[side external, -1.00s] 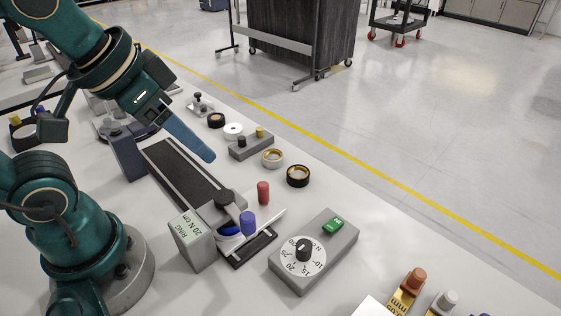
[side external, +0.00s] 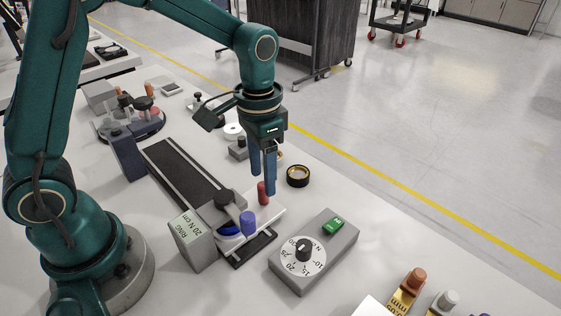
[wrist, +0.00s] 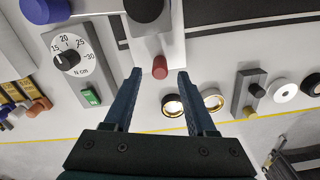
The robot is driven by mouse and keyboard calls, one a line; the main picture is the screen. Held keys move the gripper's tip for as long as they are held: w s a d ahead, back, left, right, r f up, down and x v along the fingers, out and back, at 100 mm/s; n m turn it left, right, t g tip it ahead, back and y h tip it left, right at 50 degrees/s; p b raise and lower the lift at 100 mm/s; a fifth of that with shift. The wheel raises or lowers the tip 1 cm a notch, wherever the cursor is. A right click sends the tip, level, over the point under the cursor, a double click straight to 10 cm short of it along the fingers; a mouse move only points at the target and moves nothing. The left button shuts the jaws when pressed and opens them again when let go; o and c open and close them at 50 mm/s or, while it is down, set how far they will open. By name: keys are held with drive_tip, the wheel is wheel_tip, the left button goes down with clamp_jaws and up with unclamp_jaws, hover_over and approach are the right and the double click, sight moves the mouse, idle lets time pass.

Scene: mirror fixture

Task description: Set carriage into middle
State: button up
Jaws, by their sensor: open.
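The carriage (side external: 262,222) is a pale plate across the near end of the dark rail (side external: 180,171), with a red peg (side external: 262,195) upright on its right part. A dark lever (side external: 226,203) and a blue knob (side external: 247,222) are beside it. In the wrist view the red peg (wrist: 159,68) shows between the fingertips (wrist: 159,73). I cannot tell how far down the fingers reach along it.
A grey box with a dial (side external: 303,251) and green button (side external: 333,225) stands in front right. A grey block labelled RING 20 N cm (side external: 193,240) stands left of the rail's near end. A black-and-gold ring (side external: 298,176) lies right of my gripper. A dark upright block (side external: 126,152) stands at the far end.

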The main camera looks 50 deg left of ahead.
sight(263, 188)
drive_tip(key=shift+f, duration=2.1)
clamp_jaws()
